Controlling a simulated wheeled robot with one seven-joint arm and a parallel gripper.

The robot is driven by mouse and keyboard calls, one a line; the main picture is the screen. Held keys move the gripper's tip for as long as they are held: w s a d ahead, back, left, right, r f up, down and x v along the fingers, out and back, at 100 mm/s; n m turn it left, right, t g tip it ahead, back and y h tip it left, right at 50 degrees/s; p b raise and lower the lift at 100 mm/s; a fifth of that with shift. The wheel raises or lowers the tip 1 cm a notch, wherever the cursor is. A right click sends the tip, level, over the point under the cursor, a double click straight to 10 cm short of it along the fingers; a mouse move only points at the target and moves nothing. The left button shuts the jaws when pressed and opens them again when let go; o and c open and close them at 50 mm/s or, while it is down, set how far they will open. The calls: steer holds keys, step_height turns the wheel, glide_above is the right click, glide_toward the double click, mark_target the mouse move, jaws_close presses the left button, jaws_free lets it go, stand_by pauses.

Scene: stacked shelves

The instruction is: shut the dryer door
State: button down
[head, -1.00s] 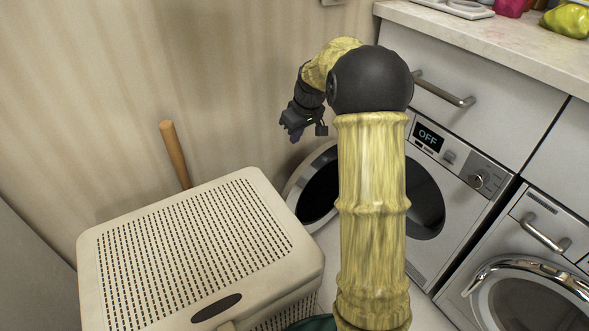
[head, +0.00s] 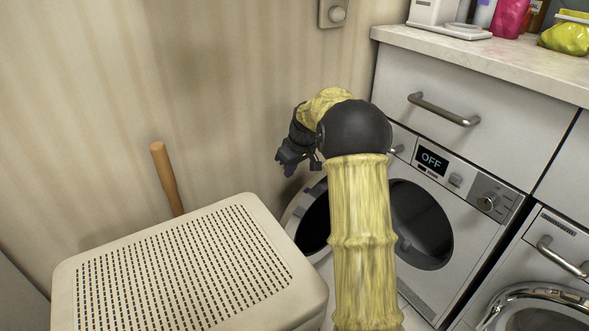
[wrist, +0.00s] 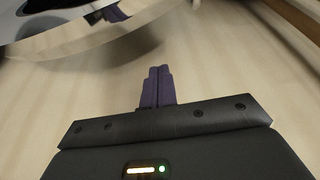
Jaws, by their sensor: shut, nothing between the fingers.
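The dryer (head: 478,222) with an "OFF" display stands under the counter at the right in the head view. Its round door (head: 296,211) is swung wide open to the left, toward the wall, and the dark drum opening (head: 425,225) shows. My arm hides part of the door and the hinge area. My gripper (head: 282,160) is just above and behind the door's upper rim, near the wall. In the wrist view its purple fingers (wrist: 158,86) are together and empty. The door's curved rim (wrist: 90,38) shows at the upper left there, apart from the fingers.
A perforated beige hamper (head: 62,277) stands at the lower left, close to the open door. A wooden handle (head: 166,180) leans by the wall behind it. A second machine (head: 535,312) with a chrome-ringed door is at lower right. Bottles stand on the counter (head: 470,57).

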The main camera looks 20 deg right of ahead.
steer(key=f+b, duration=0.1)
steer(key=s+d+f+b, duration=0.1)
steer(key=f+b, duration=0.1)
steer(key=s+f+b, duration=0.1)
steer(key=b, duration=0.1)
steer(key=shift+s+d+f, duration=0.15)
steer(key=shift+s+f, duration=0.05)
steer(key=shift+f, duration=0.2)
steer(key=shift+s, duration=0.1)
stand_by(0.3)
